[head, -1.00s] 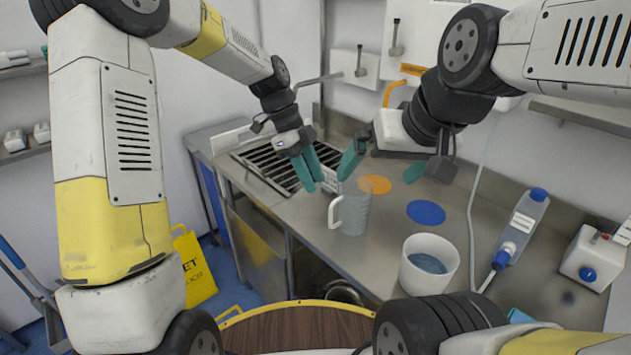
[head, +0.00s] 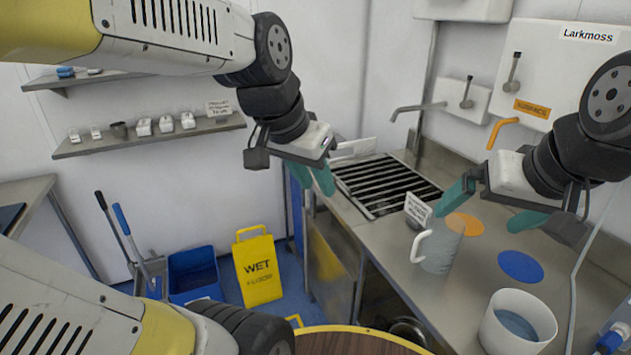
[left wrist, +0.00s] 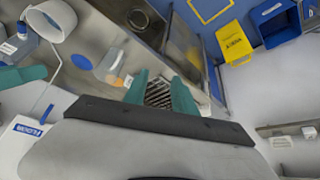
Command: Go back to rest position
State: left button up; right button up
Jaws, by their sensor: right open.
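My left gripper (head: 325,182) hangs in the air left of the slatted drain, with its teal fingers apart and nothing between them. In the left wrist view its two fingers (left wrist: 161,82) frame the drain slats. My right gripper (head: 488,212) has its teal fingers spread near the clear pitcher (head: 441,250), and I see nothing held in it. The pitcher stands upright on the steel counter, its white handle to the left. It also shows in the left wrist view (left wrist: 109,66). Whether the right fingers touch the pitcher cannot be told.
The steel counter (head: 395,238) holds an orange disc (head: 464,224), a blue disc (head: 520,266), a white bucket of water (head: 492,326) and a small sign (head: 418,208). A yellow wet-floor sign (head: 258,268) and a blue bin (head: 194,275) stand on the floor at left. Wall shelves hang above.

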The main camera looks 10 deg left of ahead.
pick_arm(q)
jog(key=s+n, duration=0.1)
jog(key=s+a+n, duration=0.1)
jog(key=s+n+t, duration=0.1)
jog(key=shift+a+f+n, duration=0.15)
jog(key=shift+a+n, duration=0.15)
jog(key=shift+a, duration=0.05)
dwell(0.9)
